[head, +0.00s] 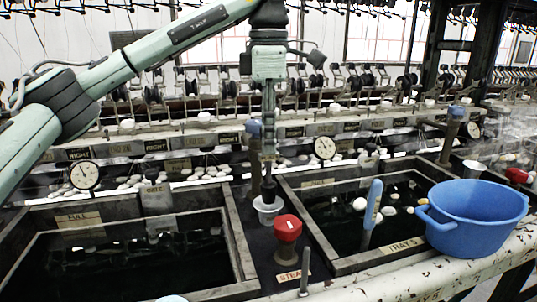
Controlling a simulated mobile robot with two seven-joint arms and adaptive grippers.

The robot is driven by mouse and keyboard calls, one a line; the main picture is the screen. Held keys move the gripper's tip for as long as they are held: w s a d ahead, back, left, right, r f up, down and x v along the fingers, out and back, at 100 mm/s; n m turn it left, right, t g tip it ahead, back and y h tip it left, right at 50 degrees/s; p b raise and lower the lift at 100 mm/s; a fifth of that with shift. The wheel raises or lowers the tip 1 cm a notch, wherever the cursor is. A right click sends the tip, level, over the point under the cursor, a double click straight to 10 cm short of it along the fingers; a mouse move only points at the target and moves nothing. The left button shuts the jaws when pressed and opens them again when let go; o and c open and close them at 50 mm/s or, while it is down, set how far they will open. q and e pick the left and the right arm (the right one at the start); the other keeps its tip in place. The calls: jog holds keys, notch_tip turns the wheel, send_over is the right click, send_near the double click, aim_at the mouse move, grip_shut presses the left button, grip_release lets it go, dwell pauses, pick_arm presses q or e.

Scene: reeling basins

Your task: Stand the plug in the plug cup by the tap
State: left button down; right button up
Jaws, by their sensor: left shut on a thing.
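The plug cup (268,212) is a small white cup on the dark strip between the two basins, just behind the red steam knob (287,228). My left gripper (269,168) reaches straight down from above and is shut on the dark plug (268,190). The plug is upright over the cup, with its lower end at or inside the rim. I cannot tell whether it touches the cup's bottom. A tap with a blue top (254,129) stands right beside my gripper, partly hidden by it. My right gripper is out of view.
The left basin (240,250) and right basin (310,228) hold dark water. White cocoons float in the right one, where a blue-handled tool (373,205) stands. A blue tub (474,215) sits at the front right. Dial gauges (325,148) and reeling gear line the back.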

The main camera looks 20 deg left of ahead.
aim_at(268, 184)
pick_arm(q)
notch_tip(268, 184, down, 4)
jog(key=shift+r, duration=0.2)
jog(key=shift+f, duration=0.1)
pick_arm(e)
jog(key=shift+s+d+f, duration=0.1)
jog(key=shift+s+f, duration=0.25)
pick_arm(q)
jog(key=shift+f, duration=0.3)
jog(key=c, duration=1.2)
grip_release()
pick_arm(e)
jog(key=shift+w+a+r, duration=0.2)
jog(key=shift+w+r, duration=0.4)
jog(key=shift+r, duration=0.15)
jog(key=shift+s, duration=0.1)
pick_arm(q)
jog(key=shift+r, duration=0.1)
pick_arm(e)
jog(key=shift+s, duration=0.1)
